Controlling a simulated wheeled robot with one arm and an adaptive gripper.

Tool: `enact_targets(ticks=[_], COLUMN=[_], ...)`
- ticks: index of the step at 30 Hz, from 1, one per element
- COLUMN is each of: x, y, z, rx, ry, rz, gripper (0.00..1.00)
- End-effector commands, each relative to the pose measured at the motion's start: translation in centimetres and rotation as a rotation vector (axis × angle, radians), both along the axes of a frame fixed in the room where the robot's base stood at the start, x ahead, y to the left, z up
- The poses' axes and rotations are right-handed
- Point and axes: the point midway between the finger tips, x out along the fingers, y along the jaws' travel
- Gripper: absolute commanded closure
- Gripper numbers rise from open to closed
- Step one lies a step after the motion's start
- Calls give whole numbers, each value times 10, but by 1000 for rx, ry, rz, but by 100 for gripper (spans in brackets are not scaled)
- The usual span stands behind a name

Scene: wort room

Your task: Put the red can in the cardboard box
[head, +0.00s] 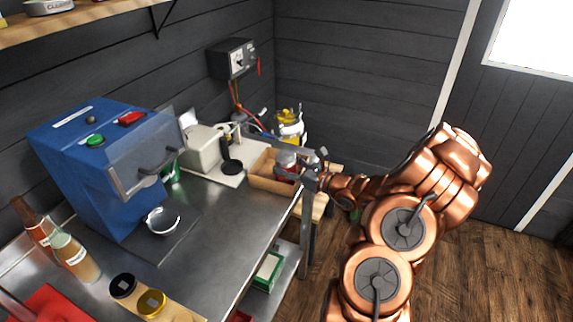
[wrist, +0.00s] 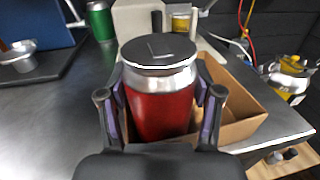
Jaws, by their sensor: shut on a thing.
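The red can (wrist: 160,108), with a silver top, stands upright between the fingers of my gripper (wrist: 160,112) in the wrist view. Both fingers press on its sides. In the head view the can (head: 286,168) shows small at the box, with my gripper (head: 300,172) at its right. The cardboard box (wrist: 244,107) is open-topped and lies behind and to the right of the can in the wrist view. In the head view its front wall (head: 268,184) shows on the bench's far right part. I cannot tell whether the can's bottom is above or inside the box.
The steel bench (head: 215,212) holds a blue machine (head: 95,165) and a beige device (head: 205,143) left of the box. A green can (wrist: 100,21) stands behind at the left. A yellow-and-silver container (wrist: 289,74) stands beyond the bench's right edge. Bare bench lies left of the box.

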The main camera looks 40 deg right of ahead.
Motion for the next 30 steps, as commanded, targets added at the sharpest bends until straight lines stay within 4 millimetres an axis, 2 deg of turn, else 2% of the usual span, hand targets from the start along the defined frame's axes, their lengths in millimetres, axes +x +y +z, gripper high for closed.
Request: enact_targets(ticks=[7, 8, 14, 26, 30], x=[0, 0, 0, 0, -9], y=[0, 0, 0, 0, -5], z=[-3, -2, -2, 1, 0], rx=[1, 1, 1, 0, 1], ry=[-3, -2, -2, -1, -2], rz=[0, 0, 0, 0, -3], gripper=[87, 32, 12, 10, 10])
